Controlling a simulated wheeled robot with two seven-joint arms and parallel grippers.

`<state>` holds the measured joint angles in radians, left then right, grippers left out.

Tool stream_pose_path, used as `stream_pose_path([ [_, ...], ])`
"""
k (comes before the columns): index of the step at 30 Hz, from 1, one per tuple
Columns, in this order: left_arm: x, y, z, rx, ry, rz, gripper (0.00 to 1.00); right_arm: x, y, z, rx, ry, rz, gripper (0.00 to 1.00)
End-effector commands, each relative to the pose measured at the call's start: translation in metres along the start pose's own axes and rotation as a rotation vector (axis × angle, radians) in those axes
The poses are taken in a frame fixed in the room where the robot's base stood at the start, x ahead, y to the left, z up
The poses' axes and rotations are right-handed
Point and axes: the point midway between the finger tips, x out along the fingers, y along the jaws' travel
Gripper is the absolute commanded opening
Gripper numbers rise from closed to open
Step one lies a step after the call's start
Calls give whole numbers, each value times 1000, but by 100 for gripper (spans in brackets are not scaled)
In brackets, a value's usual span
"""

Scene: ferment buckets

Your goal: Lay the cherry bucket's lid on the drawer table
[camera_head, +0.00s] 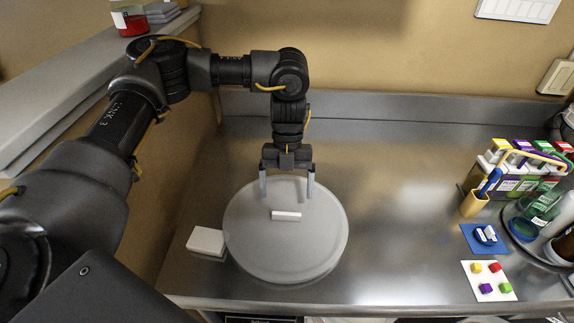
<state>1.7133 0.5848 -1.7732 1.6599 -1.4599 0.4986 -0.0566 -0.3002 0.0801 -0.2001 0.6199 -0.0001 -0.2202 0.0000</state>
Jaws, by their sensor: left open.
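A large round pale grey lid (286,252) with a white bar handle (286,216) at its middle appears to lie flat on the metal table (400,235), left of the middle in the head view. No bucket shows under it. My left gripper (287,193) is open, fingers pointing down, over the far part of the lid just behind the handle. The handle is not between the fingers, and nothing is held. I cannot tell whether the fingertips touch the lid. My right gripper is not in view.
A small white block (206,241) sits close to the lid's left edge. At right are a pen cup (474,204), a blue mat (484,238), a white card with coloured cubes (487,281) and bottles. The table between is clear. A red-labelled jar (130,18) stands on the left ledge.

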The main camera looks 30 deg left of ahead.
Motion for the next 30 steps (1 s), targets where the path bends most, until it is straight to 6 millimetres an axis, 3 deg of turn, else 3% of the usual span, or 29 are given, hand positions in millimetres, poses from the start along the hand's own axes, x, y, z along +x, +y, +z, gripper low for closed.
stream_pose_path([
  [6,-45,0,1,-1,-4,0,90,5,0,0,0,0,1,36],
  [12,-68,0,1,0,-2,1,90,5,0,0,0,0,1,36],
  [30,-72,0,0,1,1,0,90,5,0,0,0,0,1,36],
])
